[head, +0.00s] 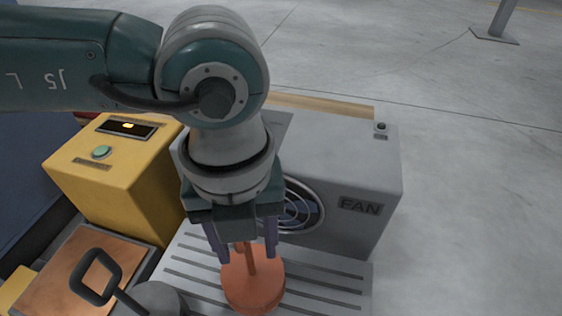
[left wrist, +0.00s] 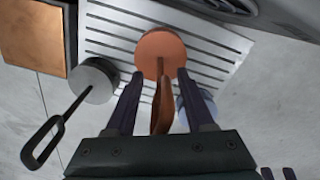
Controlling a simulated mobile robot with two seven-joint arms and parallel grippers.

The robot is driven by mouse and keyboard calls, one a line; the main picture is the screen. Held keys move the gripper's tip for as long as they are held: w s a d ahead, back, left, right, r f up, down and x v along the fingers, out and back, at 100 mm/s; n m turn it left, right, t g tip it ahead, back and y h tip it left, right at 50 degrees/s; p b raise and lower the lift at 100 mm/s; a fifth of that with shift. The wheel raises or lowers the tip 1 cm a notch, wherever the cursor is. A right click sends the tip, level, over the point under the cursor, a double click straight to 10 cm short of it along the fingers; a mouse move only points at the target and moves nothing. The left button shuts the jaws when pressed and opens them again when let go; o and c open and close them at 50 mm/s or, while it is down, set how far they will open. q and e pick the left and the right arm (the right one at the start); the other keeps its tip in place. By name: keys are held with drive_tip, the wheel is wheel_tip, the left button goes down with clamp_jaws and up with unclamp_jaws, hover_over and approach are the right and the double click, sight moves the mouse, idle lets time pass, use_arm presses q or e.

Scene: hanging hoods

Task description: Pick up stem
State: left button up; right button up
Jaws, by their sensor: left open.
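An orange disc (head: 255,292) lies on a slotted grey tray, and a thin upright stem (head: 249,258) rises from its middle. The left wrist view shows the disc (left wrist: 160,48) with the stem (left wrist: 161,72) pointing towards my gripper. The stem's brown upper part (left wrist: 160,112) widens between the fingers. My left gripper (head: 243,247) is open, pointing down over the disc, with one finger on each side of the stem. I cannot tell whether either finger touches it. Two purple tips (left wrist: 277,173) at the left wrist view's lower right may be my right gripper.
A grey box marked FAN (head: 360,170) stands behind the slotted tray (head: 330,290). A yellow box with a green button (head: 135,195) stands left. A grey round piece with a dark looped handle (head: 97,280) sits near a copper plate (head: 70,262).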

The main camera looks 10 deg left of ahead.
use_arm(q)
clamp_jaws()
idle(0.3)
idle(1.1)
